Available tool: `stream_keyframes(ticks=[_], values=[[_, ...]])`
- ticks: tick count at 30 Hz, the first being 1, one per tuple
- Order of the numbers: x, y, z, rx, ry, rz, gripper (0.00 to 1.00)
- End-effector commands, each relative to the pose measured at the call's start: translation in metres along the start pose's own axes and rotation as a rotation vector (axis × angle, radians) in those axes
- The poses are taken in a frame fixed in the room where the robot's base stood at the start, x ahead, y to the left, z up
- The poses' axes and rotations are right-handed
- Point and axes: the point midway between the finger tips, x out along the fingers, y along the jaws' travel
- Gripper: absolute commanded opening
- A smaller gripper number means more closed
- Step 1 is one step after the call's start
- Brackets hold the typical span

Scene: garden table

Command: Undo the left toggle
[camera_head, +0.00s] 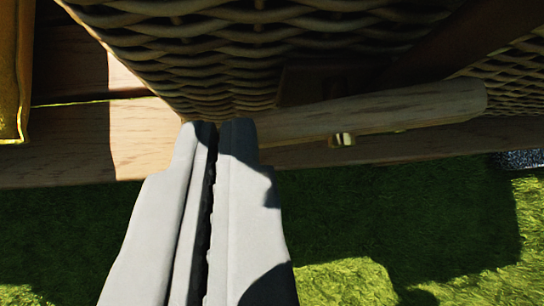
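A pale wooden toggle (400,108) lies nearly level across the front of a wicker basket (230,50), right of the middle of the view. A small brass-coloured piece (342,139) shows at its lower edge. A dark strap (450,45) runs down the wicker towards the toggle. My gripper (218,128) points up the picture, its fingers together with only a thin dark gap and nothing visible between them. Its right fingertip overlaps or touches the toggle's left end in the picture; I cannot tell which. That end is partly hidden. No second toggle is in view.
The basket stands on a wooden table (70,145), whose front edge crosses the view behind the fingertips. A yellow object (12,70) stands at the far left. Grass (400,210) lies below the edge. A grey-blue item (520,160) shows at the right edge.

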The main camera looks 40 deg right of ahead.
Motion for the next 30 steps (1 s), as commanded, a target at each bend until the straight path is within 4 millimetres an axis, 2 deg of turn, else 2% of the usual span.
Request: stream_keyframes(ticks=[14, 30], values=[[-0.001, 0.000, -0.001, 0.000, 0.000, 0.000, 0.00], [-0.011, 0.000, -0.011, 0.001, 0.000, 0.000, 0.00]])
